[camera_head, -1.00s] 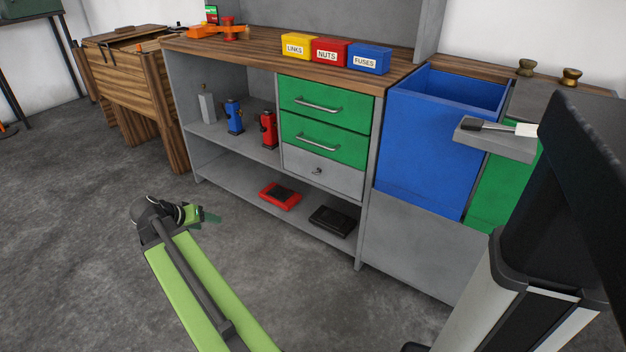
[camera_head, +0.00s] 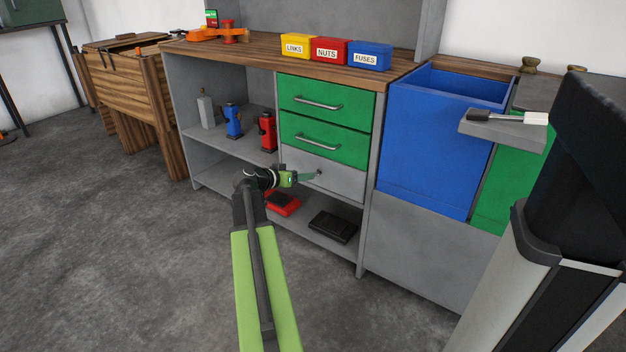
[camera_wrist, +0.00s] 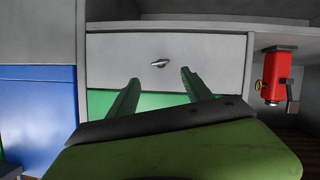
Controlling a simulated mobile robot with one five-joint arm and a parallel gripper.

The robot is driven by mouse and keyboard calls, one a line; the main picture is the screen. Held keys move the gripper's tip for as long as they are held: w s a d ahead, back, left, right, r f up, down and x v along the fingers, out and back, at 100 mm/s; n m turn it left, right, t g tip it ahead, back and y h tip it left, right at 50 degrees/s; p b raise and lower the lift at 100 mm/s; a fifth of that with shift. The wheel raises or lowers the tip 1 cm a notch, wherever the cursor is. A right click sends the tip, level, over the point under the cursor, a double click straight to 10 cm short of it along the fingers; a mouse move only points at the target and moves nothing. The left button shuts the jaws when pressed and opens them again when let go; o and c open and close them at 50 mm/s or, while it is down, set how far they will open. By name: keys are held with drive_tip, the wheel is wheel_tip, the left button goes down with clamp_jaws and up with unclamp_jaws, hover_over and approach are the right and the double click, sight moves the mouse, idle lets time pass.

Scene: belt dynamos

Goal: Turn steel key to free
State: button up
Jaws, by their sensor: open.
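The steel key (camera_wrist: 160,63) sits in the front of the grey drawer (camera_wrist: 210,62) in the wrist view, its grip lying nearly level with a slight tilt. That drawer (camera_head: 346,182) is shut, below two green drawers in the head view. The key is small there and close to the fingertips. My gripper (camera_head: 312,177) is in front of the drawer, pointing at the key from the left. In the wrist view my gripper (camera_wrist: 158,80) is open and empty, its two green fingers on either side of the key's line and short of it. The wrist picture appears upside down.
A red bottle-like device (camera_head: 267,130) and a blue one (camera_head: 233,120) stand on the shelf left of the drawers. A red case (camera_head: 284,204) and a black case (camera_head: 333,227) lie on the shelf below. A blue bin (camera_head: 440,150) is to the right. The floor in front is clear.

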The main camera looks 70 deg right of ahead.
sight(316, 173)
drive_tip(key=b+x, duration=0.2)
drive_tip(key=x, duration=0.5)
drive_tip(key=shift+s+d+f, duration=0.1)
drive_tip(key=shift+d, duration=0.2)
